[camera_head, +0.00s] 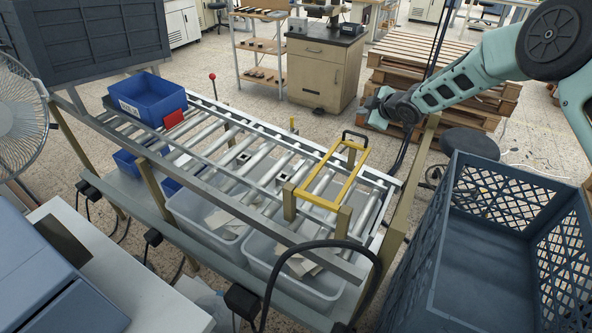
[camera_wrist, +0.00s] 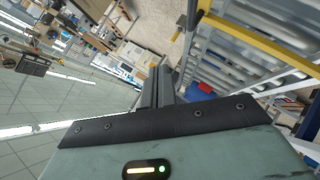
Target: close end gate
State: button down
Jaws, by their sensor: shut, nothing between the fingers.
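The end gate is a yellow rectangular frame (camera_head: 318,201) with a black handle (camera_head: 355,135) at its far side. It lies about level above the rollers near the right end of the roller conveyor (camera_head: 262,165), beside short tan posts (camera_head: 289,201). I cannot tell where its hinge is. My gripper (camera_head: 374,108) is shut and empty, beyond the far side of the conveyor, apart from the gate and behind its handle in the head view. In the wrist view the dark fingers (camera_wrist: 163,88) are together, and a yellow bar (camera_wrist: 252,40) of the gate crosses the upper right.
A blue bin (camera_head: 150,98) with a red card stands on the conveyor's left end. Grey tubs (camera_head: 290,280) sit below the rollers. A large blue crate (camera_head: 440,235) stands at the right.

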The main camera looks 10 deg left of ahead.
notch_tip(320, 180, down, 8)
jog(key=w+d+b, duration=0.1)
jog(key=w+b, duration=0.1)
jog(key=shift+w+r+b, duration=0.15)
jog(key=shift+w+b, duration=0.25)
jog(key=shift+r, duration=0.1)
notch_tip(320, 180, up, 10)
jog(key=s+a+r+m+g+h, duration=0.1)
jog(key=s+a+r, duration=0.1)
jog(key=s, duration=0.5)
jog(key=s+a+r+m+g+h, duration=0.1)
jog(key=s+a+r+g, duration=0.15)
jog(key=s, duration=0.55)
jog(key=s+a+r+m+g, duration=0.1)
jog(key=s+a+r, duration=0.15)
jog(key=s, duration=0.45)
jog(key=s+d+m+g+h, duration=0.1)
jog(key=s+d+m, duration=0.1)
jog(key=s, duration=1)
jog(key=s+d+m+g+h, duration=0.1)
jog(key=s+d, duration=0.4)
jog(key=s, duration=0.8)
jog(key=s+d+m+g+h, duration=0.1)
jog(key=s+d+m+g, duration=0.2)
jog(key=s, duration=0.9)
jog(key=shift+s+d+f+h, duration=0.15)
jog(key=shift+d+f+h, duration=0.1)
jog(key=shift+f+h, duration=0.15)
